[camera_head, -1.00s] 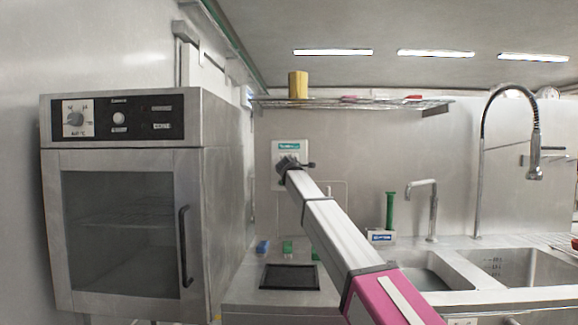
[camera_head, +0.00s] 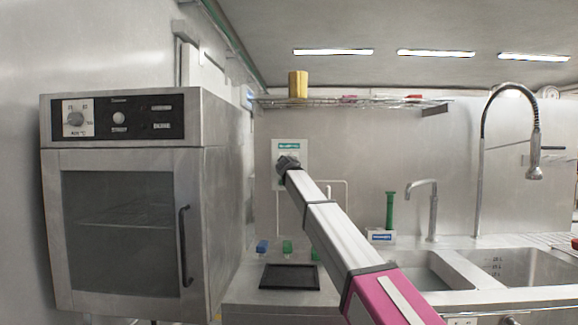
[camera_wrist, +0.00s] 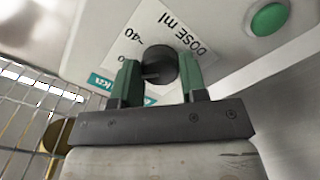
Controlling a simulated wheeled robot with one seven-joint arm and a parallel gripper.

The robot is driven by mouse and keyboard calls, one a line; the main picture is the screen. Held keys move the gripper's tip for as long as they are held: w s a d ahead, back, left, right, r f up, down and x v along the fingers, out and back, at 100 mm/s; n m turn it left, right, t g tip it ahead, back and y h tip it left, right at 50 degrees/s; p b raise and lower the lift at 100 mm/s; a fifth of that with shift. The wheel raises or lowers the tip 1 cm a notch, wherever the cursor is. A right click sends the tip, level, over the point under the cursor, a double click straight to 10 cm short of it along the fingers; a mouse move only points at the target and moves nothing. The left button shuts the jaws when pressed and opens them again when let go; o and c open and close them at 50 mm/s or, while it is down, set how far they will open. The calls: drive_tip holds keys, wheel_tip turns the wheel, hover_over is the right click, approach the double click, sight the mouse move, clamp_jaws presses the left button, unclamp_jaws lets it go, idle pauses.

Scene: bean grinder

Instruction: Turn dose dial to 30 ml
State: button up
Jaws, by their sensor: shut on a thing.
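The dose dial (camera_wrist: 160,65) is a dark round knob on a pale plate (camera_wrist: 145,22) printed "DOSE ml", seen tilted in the wrist view. My gripper (camera_wrist: 158,62) has its two green fingers on either side of the knob, shut on it. Numbers that look like 40 show left of the knob; other marks and any 30 are hidden or unreadable. In the head view my gripper (camera_head: 287,165) is at the white wall unit (camera_head: 301,178) with a green label, and it hides the dial there.
A round green button (camera_wrist: 268,18) is near the dial plate. A wire shelf (camera_head: 350,103) runs above the unit. An oven (camera_head: 130,230) stands at the left. A black tray (camera_head: 290,278) lies on the counter below, and sinks (camera_head: 510,265) are at the right.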

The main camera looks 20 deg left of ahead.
drive_tip(key=shift+m, duration=0.6)
drive_tip(key=shift+f, duration=0.1)
drive_tip(key=o, duration=0.9)
drive_tip(key=shift+s, duration=0.1)
drive_tip(key=v, duration=1)
drive_tip(key=shift+s+d, duration=0.15)
drive_tip(key=shift+s, duration=0.15)
